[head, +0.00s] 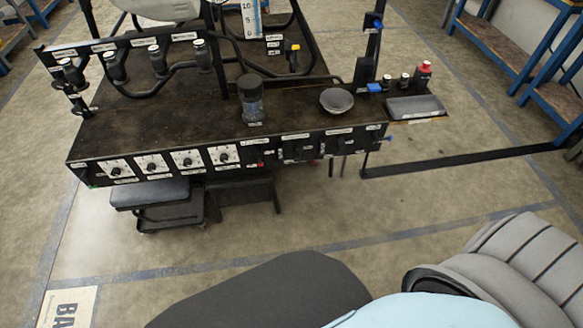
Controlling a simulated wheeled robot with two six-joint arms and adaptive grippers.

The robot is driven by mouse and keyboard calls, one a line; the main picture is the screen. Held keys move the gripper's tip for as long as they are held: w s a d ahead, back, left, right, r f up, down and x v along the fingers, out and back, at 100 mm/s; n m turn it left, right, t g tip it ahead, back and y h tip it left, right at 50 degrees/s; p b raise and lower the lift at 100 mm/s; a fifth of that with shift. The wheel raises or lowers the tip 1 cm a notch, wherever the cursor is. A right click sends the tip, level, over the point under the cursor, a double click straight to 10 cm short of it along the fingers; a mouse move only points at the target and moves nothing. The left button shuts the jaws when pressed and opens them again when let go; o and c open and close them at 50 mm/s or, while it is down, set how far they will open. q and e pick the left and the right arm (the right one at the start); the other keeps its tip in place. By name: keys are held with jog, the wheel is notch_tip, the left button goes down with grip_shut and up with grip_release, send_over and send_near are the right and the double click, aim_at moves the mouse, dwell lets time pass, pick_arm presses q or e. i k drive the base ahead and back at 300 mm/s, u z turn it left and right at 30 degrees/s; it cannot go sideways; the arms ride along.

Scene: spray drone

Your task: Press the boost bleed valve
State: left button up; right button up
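A dark bench-like control unit (190,128) stands across the upper middle of the head view. Several small cylindrical valve-like fittings, one of them here (158,60), sit along the black pipe frame at its left. A yellow-topped fitting (294,48) stands at the back, and a red-topped one (425,68) at the right end. Small white labels mark these parts, but they are too small to read, so I cannot tell which is the boost bleed valve. Neither of my grippers is in view, and nothing touches the unit.
Dial knobs (187,160) and switches line the unit's front. A dark jar (250,100) and a grey bowl (337,100) stand on top. A low dark stool (150,193) is below. Blue-framed benches (500,45) stand at right. A grey ribbed shape (515,262) fills the lower right.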

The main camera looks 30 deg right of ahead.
aim_at(298, 145)
jog(key=z, duration=0.7)
jog(key=i, duration=0.9)
jog(key=z, duration=0.3)
jog(key=k, duration=0.5)
jog(key=u, duration=0.55)
jog(key=i, duration=0.6)
jog(key=z, duration=0.25)
